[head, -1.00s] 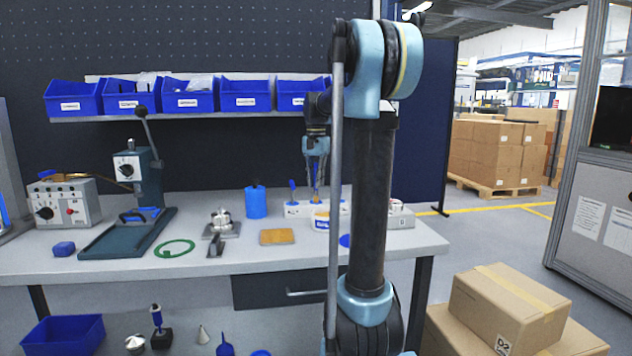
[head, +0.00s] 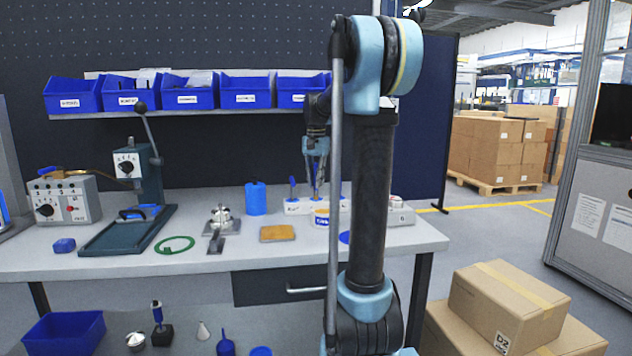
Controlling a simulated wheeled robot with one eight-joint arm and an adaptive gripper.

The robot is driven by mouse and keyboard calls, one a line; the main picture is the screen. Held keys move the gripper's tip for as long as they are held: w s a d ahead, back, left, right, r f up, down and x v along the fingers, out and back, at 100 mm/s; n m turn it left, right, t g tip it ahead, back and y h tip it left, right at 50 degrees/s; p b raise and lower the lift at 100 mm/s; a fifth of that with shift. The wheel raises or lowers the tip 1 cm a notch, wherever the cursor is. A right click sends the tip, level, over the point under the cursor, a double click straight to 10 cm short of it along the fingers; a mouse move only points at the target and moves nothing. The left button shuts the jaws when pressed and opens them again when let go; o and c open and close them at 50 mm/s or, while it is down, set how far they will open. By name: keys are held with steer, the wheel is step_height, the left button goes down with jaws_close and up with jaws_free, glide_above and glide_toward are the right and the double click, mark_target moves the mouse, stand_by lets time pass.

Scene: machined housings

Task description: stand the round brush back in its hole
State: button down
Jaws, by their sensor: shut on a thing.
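My gripper (head: 316,166) is above the back of the bench, pointing down, over a white block (head: 299,208). It is shut on a thin upright piece (head: 316,185), which I take to be the round brush. The piece hangs just below the fingers, over the block. I cannot tell whether its lower end is in a hole or above it. A blue-handled tool (head: 292,188) stands in the block just left of the gripper. The holes are too small to make out, and my arm hides the block's right part.
A white tub with a blue label (head: 321,219) stands right in front of the block. A blue bottle (head: 256,199) stands to the left. A tan pad (head: 277,233) lies in front. Blue bins (head: 246,94) hang on a shelf above.

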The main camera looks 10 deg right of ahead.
steer(key=shift+f, duration=0.4)
stand_by(0.3)
steer(key=c, duration=1.6)
jaws_free()
steer(key=shift+o, duration=0.2)
step_height(320, 180, up, 12)
steer(key=shift+f, duration=0.1)
